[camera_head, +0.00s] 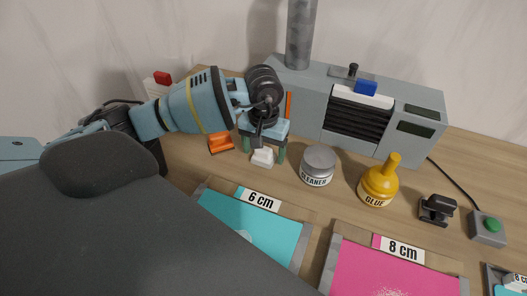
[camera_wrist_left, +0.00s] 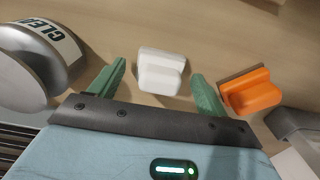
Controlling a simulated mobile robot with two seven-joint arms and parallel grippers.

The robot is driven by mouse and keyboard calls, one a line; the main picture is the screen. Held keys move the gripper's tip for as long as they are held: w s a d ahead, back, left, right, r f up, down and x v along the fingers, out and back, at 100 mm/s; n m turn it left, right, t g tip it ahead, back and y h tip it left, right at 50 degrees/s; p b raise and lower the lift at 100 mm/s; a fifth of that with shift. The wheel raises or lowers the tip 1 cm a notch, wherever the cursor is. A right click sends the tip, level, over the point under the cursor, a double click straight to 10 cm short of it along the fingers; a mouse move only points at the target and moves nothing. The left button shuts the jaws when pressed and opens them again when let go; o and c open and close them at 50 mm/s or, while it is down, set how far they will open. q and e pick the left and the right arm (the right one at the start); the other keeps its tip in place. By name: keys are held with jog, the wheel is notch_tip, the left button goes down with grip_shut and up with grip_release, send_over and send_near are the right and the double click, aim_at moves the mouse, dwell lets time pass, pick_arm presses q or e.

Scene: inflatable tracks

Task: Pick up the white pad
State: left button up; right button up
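The white pad (camera_head: 262,158) lies on the wooden worktop in front of the grey machine. It also shows in the left wrist view (camera_wrist_left: 162,72), a small stepped block. My left gripper (camera_head: 264,153) points down over it. In the left wrist view its two green fingers (camera_wrist_left: 156,86) are spread apart, one towards each side of the pad, with visible gaps. The gripper is open and empty; I cannot tell how high the fingertips are above the worktop. My right gripper does not show.
An orange pad (camera_wrist_left: 251,92) lies close beside one finger. The cleaner tin (camera_head: 318,166) stands on the other side, with the yellow glue bottle (camera_head: 379,184) beyond. A grey machine (camera_head: 308,98) stands behind. The 6 cm teal tray (camera_head: 207,184) and 8 cm pink tray (camera_head: 331,262) lie in front.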

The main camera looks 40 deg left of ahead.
aim_at(262, 150)
pick_arm(q)
jog(key=c, duration=0.9)
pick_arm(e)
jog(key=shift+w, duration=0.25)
pick_arm(q)
jog(key=shift+r, duration=0.15)
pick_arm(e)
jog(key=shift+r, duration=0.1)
